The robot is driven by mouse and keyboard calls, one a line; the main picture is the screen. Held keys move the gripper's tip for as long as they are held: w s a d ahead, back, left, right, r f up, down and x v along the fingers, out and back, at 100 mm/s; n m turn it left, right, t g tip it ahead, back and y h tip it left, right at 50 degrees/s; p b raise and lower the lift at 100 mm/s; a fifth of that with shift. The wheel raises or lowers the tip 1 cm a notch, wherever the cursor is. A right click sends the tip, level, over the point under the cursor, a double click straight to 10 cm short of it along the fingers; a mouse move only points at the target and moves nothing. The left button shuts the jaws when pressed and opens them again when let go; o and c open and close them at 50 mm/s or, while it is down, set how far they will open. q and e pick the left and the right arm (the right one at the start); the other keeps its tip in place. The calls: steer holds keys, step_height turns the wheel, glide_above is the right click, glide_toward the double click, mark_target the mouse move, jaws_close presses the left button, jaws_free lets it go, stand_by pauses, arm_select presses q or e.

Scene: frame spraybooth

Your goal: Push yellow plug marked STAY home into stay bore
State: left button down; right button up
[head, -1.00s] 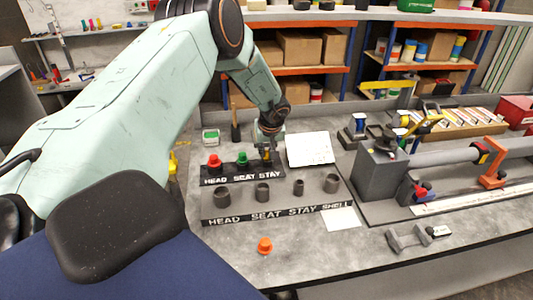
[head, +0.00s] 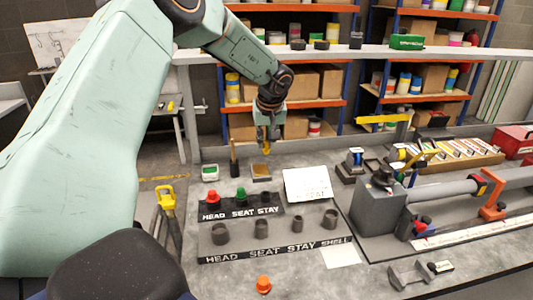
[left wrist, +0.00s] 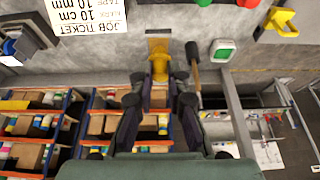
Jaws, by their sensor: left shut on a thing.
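My left gripper (head: 267,143) is shut on the yellow plug (head: 266,150) and holds it in the air above the back of the bench. The plug also shows between the fingers in the left wrist view (left wrist: 160,70); its marking cannot be read. The front block (head: 208,248), labelled HEAD SEAT STAY SHELL, has a row of dark collars. The stay bore (head: 297,225) is the third collar, in front of and to the right of the gripper. The dark rack (head: 255,212) behind it holds a red plug (head: 212,197) and a green plug (head: 240,193). My right gripper is not in view.
A white job ticket (head: 307,184) stands right of the rack. A grey vise-like fixture (head: 378,187) fills the right. An orange plug (head: 263,284) sits at the front edge.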

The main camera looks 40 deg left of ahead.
arm_select(q)
steer(key=shift+a+r, duration=0.1)
steer(key=shift+r, duration=0.6)
steer(key=shift+r+p, duration=0.3)
steer(key=shift+r, duration=0.05)
steer(key=s+d+f+m+h+p, duration=0.1)
steer(key=s+d+f+m+p, duration=0.1)
steer(key=d, duration=0.6)
steer(key=s+d+f+m+t+h+p, duration=0.1)
steer(key=s+d+f+m+p, duration=0.1)
steer(key=d, duration=0.6)
step_height(320, 180, down, 3)
steer(key=s+m, duration=0.1)
steer(key=m, duration=0.1)
steer(key=shift+s+d+m, duration=0.25)
steer(key=shift+s+m, duration=0.05)
steer(key=shift+s, duration=0.1)
